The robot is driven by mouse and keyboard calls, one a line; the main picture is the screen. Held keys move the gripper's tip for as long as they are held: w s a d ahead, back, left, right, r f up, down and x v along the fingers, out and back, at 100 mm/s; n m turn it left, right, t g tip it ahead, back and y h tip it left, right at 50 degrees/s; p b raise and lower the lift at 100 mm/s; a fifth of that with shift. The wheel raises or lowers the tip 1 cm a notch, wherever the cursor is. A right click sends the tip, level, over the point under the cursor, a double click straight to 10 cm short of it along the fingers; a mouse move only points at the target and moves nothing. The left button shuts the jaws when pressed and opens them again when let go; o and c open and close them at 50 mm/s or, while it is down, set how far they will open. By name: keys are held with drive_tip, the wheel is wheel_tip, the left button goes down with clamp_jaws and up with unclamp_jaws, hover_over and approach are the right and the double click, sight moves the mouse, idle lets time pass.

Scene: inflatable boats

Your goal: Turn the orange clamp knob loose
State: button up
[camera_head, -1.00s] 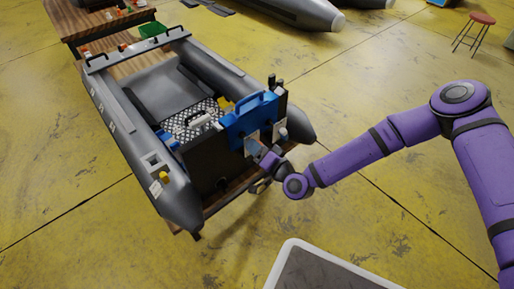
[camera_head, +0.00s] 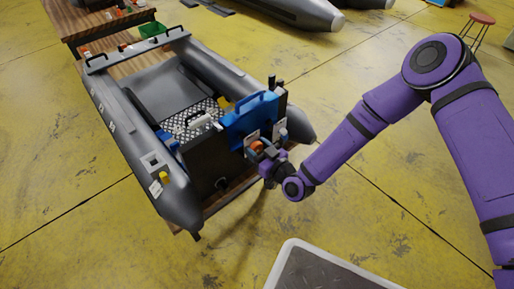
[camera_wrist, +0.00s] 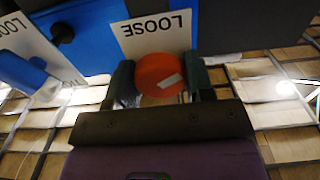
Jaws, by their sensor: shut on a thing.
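The orange clamp knob (camera_wrist: 158,70) is round, with a pale stripe across its face. It sits between the two dark fingers of my gripper (camera_wrist: 160,80), which are shut on it from both sides. A white label reading LOOSE (camera_wrist: 160,32) appears upside down beside the knob in the wrist view. In the head view, my gripper (camera_head: 264,153) is at the near face of the blue clamp body (camera_head: 248,121) on the boat's dark transom. A bit of the orange knob (camera_head: 257,146) shows there; the rest is hidden by my gripper.
The grey inflatable boat (camera_head: 104,103) rests on a wooden stand. A second white label (camera_wrist: 14,38) and a blue part (camera_wrist: 28,70) show at left in the wrist view. The yellow floor (camera_head: 380,220) is largely clear. A red-topped stool (camera_head: 482,18) stands far right.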

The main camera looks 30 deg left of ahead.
drive_tip(key=shift+f+n, duration=0.15)
drive_tip(key=shift+n, duration=0.75)
drive_tip(key=n, duration=0.2)
drive_tip(key=shift+s+n, duration=0.1)
drive_tip(key=shift+n, duration=0.3)
drive_tip(key=n, duration=0.4)
drive_tip(key=o, duration=1.1)
drive_tip(key=v, duration=0.8)
